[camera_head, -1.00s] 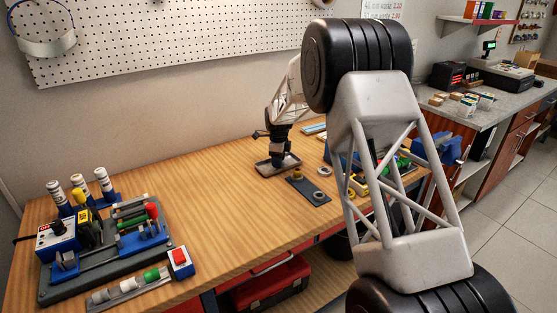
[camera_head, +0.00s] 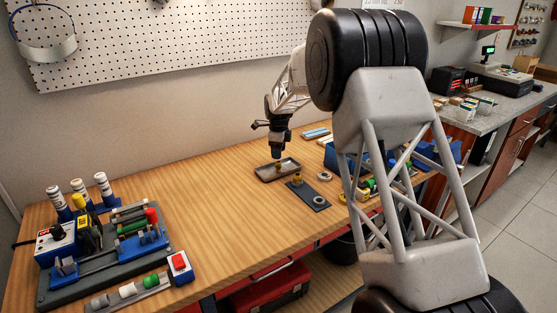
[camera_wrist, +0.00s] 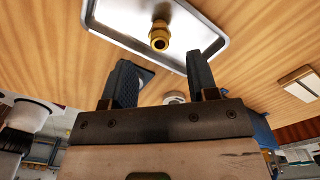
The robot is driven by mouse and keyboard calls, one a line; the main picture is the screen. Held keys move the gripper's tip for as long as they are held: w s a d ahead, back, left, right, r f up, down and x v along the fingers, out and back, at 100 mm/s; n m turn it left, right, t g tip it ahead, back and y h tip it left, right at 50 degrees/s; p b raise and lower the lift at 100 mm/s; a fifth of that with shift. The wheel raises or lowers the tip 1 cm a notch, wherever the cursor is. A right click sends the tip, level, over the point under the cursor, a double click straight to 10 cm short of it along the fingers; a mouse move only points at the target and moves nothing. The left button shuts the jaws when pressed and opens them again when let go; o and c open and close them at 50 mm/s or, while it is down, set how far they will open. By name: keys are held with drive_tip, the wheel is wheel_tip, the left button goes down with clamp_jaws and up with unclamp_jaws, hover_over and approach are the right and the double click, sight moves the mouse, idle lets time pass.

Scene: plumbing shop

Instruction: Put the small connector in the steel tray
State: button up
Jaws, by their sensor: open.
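The small connector, a brass fitting (camera_wrist: 159,36), stands inside the steel tray (camera_wrist: 110,22) in the wrist view. In the head view the connector (camera_head: 279,167) shows as a small brass spot in the tray (camera_head: 264,176). My gripper (camera_head: 278,156) is above the tray in the head view. In the wrist view its two dark fingers (camera_wrist: 163,75) are spread apart, with nothing between them. The connector is beyond the fingertips and apart from them.
A fixture board (camera_head: 105,262) with bottles stands at the left. The bench (camera_head: 215,205) between them is clear. Blue bins (camera_head: 331,157) stand at the right.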

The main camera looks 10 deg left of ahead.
sight(280, 163)
drive_tip(key=shift+r, duration=2.9)
drive_tip(key=s+d+r+n, duration=0.3)
drive_tip(key=s+d+r, duration=0.3)
drive_tip(key=s+d, duration=0.25)
drive_tip(key=s+d+r+n+t, duration=0.1)
drive_tip(key=s+d+r+n, duration=0.3)
drive_tip(key=s+d, duration=0.45)
drive_tip(key=s+d+r+n, duration=0.2)
drive_tip(key=s+d+r, duration=0.5)
drive_tip(key=s+d, duration=0.15)
drive_tip(key=s+d+f+n, duration=0.2)
drive_tip(key=s+d, duration=0.3)
drive_tip(key=s, duration=0.7)
drive_tip(key=s+d+f+n+t, duration=0.1)
drive_tip(key=s+d+n, duration=0.3)
drive_tip(key=s, duration=0.8)
drive_tip(key=s+d+f+n, duration=0.3)
drive_tip(key=s+d, duration=0.3)
drive_tip(key=s, duration=0.6)
drive_tip(key=shift+d+f+t, duration=0.2)
drive_tip(key=shift+f+t, duration=0.1)
drive_tip(key=shift+f, duration=0.25)
